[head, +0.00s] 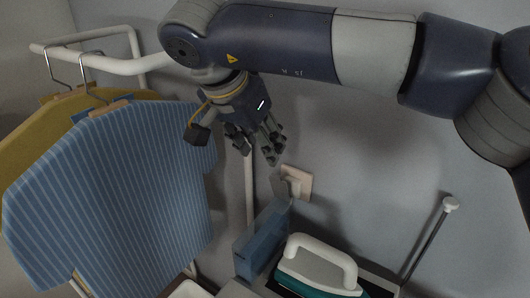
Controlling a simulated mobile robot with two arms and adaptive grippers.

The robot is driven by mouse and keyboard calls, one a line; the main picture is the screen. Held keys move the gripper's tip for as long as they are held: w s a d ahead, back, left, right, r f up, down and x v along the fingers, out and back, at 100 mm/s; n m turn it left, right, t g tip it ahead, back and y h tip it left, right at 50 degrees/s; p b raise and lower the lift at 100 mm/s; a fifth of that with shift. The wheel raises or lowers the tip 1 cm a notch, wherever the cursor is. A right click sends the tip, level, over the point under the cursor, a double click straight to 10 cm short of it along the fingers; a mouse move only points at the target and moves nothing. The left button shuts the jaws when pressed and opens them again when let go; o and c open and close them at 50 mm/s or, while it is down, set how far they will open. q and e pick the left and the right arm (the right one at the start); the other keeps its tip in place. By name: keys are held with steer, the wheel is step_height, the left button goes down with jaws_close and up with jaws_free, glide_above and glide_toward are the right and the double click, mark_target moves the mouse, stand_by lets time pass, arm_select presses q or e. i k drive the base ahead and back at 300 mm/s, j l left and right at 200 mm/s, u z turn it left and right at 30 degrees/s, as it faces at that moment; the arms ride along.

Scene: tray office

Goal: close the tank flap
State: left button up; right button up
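My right gripper (256,149) hangs from the arm that comes in from the right, fingers pointing down. Its fingers look spread, with nothing between them. A blue box-like part (262,242) that looks like the tank stands below it, left of the iron. The gripper is above this part and apart from it. My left gripper is not in view.
An iron (318,268) with a white handle and teal body rests at the bottom. A blue striped shirt (115,190) and a mustard garment (35,140) hang from a white rack (95,65) at left. A wall outlet (297,183) and a thin rod (428,240) are nearby.

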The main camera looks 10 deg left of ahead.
mark_target(279, 187)
steer(key=k+j, duration=0.3)
steer(key=k, duration=0.15)
steer(key=k+j, duration=0.3)
steer(key=k, duration=0.15)
steer(key=k+j, duration=0.25)
steer(key=k, duration=0.25)
